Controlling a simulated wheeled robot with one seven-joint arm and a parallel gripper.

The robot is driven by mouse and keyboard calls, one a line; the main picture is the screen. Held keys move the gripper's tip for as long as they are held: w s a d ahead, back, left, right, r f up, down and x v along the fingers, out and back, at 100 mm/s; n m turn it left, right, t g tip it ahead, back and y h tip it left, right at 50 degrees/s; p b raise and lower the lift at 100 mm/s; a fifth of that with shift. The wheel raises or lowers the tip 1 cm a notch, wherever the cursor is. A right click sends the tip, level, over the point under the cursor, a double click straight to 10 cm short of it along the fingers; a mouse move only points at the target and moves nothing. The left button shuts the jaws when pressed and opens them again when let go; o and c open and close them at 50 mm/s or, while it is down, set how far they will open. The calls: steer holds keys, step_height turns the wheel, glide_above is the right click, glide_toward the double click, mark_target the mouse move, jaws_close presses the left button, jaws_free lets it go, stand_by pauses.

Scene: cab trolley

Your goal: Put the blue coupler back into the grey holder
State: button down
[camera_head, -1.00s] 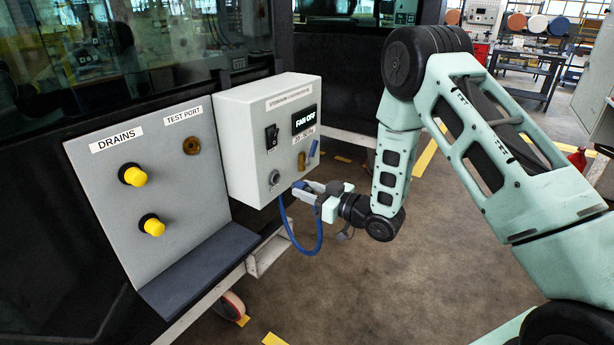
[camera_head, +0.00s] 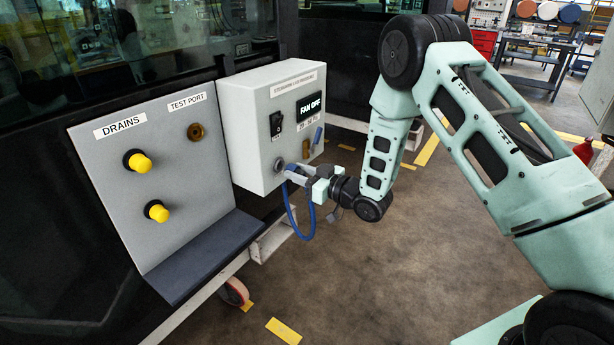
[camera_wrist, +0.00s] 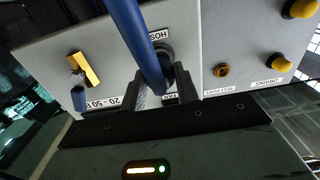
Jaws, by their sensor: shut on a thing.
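My gripper (camera_head: 297,180) is at the lower front of the grey control box, shut on the blue coupler (camera_head: 289,174), which is mostly hidden by the fingers. A blue hose (camera_head: 305,236) hangs from it in a loop. The round grey holder (camera_head: 279,165) is on the box's front face, just left of the coupler. In the wrist view the blue hose (camera_wrist: 137,38) crosses in front of the fingers, and the dark round holder (camera_wrist: 168,52) shows behind it under the hose label. I cannot tell whether the coupler touches the holder.
The control box (camera_head: 253,95) carries a black switch (camera_head: 276,124), a "FAN OFF" display (camera_head: 309,107) and a brass fitting (camera_head: 306,148) beside a blue lever (camera_head: 318,137). The drain panel (camera_head: 165,195) with two yellow caps and a ledge stands left.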

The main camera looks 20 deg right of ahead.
steer(key=shift+w+a, duration=0.45)
steer(key=shift+w, duration=0.15)
steer(key=shift+b, duration=0.55)
stand_by(1.7)
steer(key=shift+w+a, duration=0.3)
steer(key=shift+w, duration=0.1)
stand_by(0.4)
steer(key=c, duration=1)
jaws_free()
steer(key=shift+o, duration=0.2)
steer(key=shift+s+d, duration=0.1)
steer(key=shift+s+d, duration=0.25)
steer(key=shift+s, duration=0.05)
steer(key=b+v, duration=0.2)
steer(key=v, duration=1.4)
steer(key=shift+s, duration=0.2)
